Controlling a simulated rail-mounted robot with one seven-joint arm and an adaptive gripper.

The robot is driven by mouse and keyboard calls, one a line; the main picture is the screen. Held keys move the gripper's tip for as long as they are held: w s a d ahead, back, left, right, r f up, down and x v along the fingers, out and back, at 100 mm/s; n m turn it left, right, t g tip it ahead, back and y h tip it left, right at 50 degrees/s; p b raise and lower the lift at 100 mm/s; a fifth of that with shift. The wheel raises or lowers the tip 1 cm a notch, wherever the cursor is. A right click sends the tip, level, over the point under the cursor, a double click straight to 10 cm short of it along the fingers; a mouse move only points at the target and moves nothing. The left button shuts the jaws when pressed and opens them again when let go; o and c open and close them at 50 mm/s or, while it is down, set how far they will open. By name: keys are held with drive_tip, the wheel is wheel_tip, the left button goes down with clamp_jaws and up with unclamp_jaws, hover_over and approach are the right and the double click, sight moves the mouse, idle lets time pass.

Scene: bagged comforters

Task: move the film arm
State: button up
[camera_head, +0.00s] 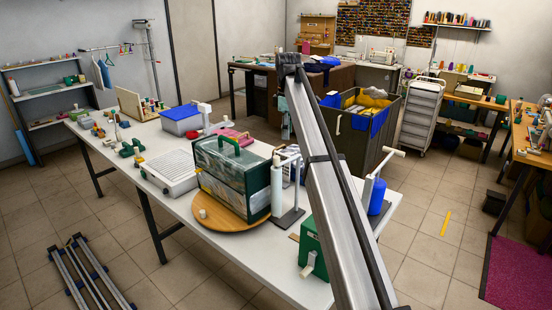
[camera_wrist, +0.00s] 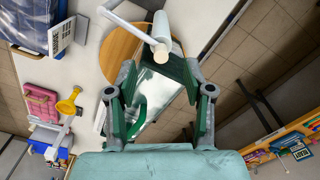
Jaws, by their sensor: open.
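A stand on the table carries an upright white roll (camera_head: 285,182) with a white arm (camera_head: 277,150) at its top, which I take as the film arm. In the wrist view a white arm (camera_wrist: 130,24) with a rounded end reaches across the top, beside a white roll (camera_wrist: 168,22). My gripper (camera_wrist: 160,76) is open and empty, its two fingers spread over a green-edged bagged bundle (camera_head: 232,180). The bundle stands on a round wooden board (camera_head: 210,217). In the head view my gripper (camera_head: 284,128) hangs above the table, its fingertips too small to make out.
A green box (camera_head: 312,246) sits near the front edge. A white grid panel (camera_head: 170,170) and a blue-lidded bin (camera_head: 181,118) stand left.

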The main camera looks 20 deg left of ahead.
wheel_tip(320, 180, up, 6)
drive_tip(key=n, duration=0.1)
hover_over(276, 157)
wheel_tip(276, 157, down, 17)
drive_tip(key=shift+f+b, duration=0.1)
drive_tip(key=shift+b, duration=0.25)
drive_tip(key=shift+c, duration=0.4)
clamp_jaws()
